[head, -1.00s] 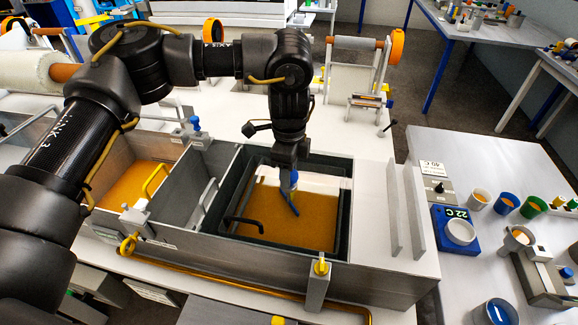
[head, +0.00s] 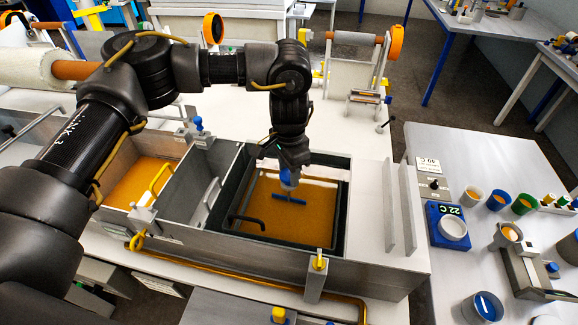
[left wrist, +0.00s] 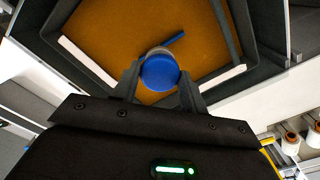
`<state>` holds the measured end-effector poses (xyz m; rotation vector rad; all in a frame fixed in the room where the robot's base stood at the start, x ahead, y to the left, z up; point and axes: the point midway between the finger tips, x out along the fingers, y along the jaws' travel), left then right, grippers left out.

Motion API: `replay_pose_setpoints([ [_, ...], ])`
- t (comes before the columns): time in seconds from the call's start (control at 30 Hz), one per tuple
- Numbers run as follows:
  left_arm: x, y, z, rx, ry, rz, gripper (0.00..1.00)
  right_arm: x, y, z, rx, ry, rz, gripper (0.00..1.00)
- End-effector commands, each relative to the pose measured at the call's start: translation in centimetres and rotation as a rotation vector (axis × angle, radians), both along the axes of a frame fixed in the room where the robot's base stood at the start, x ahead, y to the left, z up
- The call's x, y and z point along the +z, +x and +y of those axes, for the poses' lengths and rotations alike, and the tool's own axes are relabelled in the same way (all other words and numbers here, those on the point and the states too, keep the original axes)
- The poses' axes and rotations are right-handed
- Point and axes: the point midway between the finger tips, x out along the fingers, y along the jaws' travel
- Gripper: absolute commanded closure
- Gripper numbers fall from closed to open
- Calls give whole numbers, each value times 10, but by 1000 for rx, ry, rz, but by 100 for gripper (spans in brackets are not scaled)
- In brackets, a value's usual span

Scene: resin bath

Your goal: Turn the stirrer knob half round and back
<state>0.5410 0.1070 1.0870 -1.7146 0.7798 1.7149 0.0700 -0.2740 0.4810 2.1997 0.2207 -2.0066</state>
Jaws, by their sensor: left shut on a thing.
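The stirrer knob, a round blue cap (left wrist: 160,73), sits between the fingers of my left gripper (left wrist: 159,82) in the left wrist view. My left gripper (head: 290,168) is shut on it, pointing down over the resin bath in the head view. Below the fingers the blue knob (head: 288,182) shows, with a thin blue bar (head: 290,199) lying nearly level across the picture. In the left wrist view the bar (left wrist: 175,39) sticks out beyond the knob to the upper right. The dark-rimmed bath (head: 340,215) holds amber resin. My right gripper is not in view.
A second amber bath with a yellow handle (head: 160,177) lies to the left, behind a grey divider. Grey upright plates (head: 412,205) stand to the right. A side table holds a blue scale (head: 447,225) and several cups. A roller frame (head: 352,75) stands behind.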

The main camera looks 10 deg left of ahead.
Motion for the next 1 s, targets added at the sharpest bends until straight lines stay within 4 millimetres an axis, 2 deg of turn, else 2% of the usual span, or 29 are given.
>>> replay_pose_setpoints([
  [0.67, 1, 1, 0, 60, -1, -3, 80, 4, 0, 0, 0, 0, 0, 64],
  [0.7, 1, 1, 0, 59, -1, -3, 53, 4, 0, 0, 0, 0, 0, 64],
  [0.83, 1, 1, 0, 59, -1, -2, 36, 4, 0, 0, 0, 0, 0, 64],
  [1.0, 0, 0, 0, 59, -1, -1, 35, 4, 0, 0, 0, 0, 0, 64],
])
